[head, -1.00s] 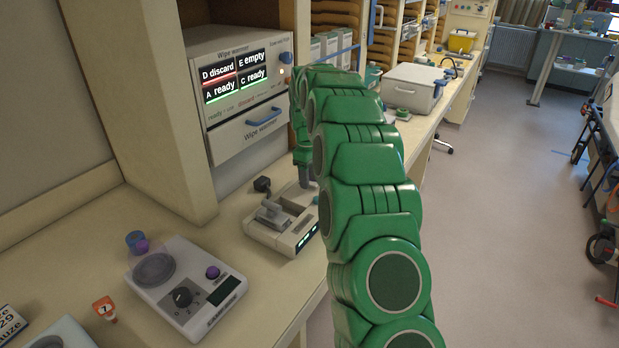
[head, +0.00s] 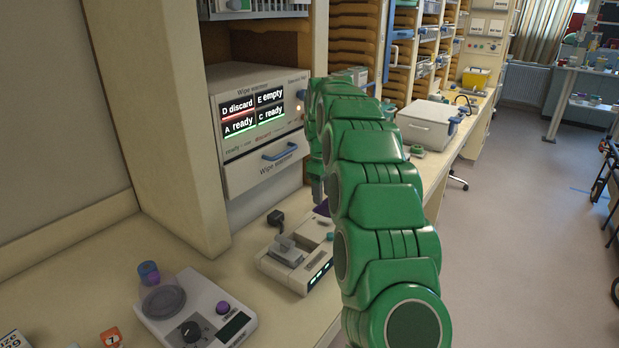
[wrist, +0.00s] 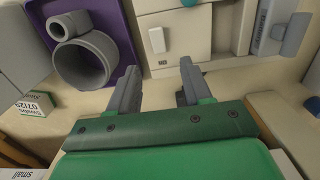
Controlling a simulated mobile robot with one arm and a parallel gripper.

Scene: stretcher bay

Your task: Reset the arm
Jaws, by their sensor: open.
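My green arm reaches forward over the bench in the head view, and its end bends down beside the wipe warmer (head: 262,127). My gripper (head: 318,188) shows only in part there, above the bench near a small device with a grey lever (head: 285,250). In the wrist view my gripper (wrist: 158,85) has its two grey fingers apart, with nothing between them. A purple tray (wrist: 124,20) holding grey ring-shaped parts (wrist: 83,60) lies left of the fingers in that view.
A control unit with a dial and purple knob (head: 222,308) sits at the front of the bench (head: 80,262). A white lidded box (head: 425,125) stands farther along. Open floor (head: 520,230) lies to the right. A small labelled box (wrist: 35,103) is left in the wrist view.

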